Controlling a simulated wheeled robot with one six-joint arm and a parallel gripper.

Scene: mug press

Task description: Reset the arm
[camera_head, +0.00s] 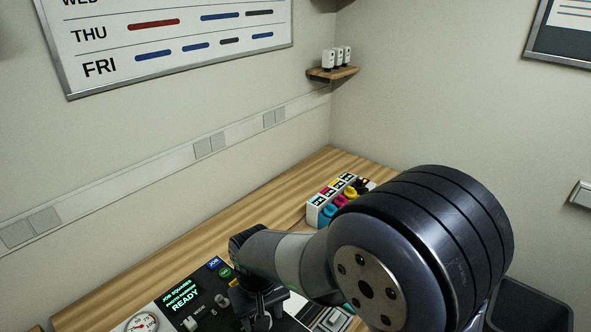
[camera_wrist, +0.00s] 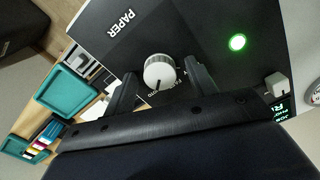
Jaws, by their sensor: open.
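My gripper (camera_wrist: 160,72) is open and empty in the wrist view, its two dark fingers apart. A white round knob (camera_wrist: 159,71) on a black panel (camera_wrist: 200,30) shows between the fingers; I cannot tell how far it is from them. In the head view my arm reaches over the machine's control panel, and my gripper (camera_head: 262,318) is low in the picture, partly hidden by the arm. The panel's screen (camera_head: 178,297) reads "READY". A lit green button (camera_wrist: 237,42) is right of the fingers in the wrist view.
A gauge (camera_head: 141,322) sits left of the screen. A rack of coloured ink bottles (camera_head: 325,208) stands at the back of the wooden table (camera_head: 215,240). Teal trays (camera_wrist: 68,88) lie left in the wrist view. A dark bin (camera_head: 530,308) is at lower right. Walls close the back.

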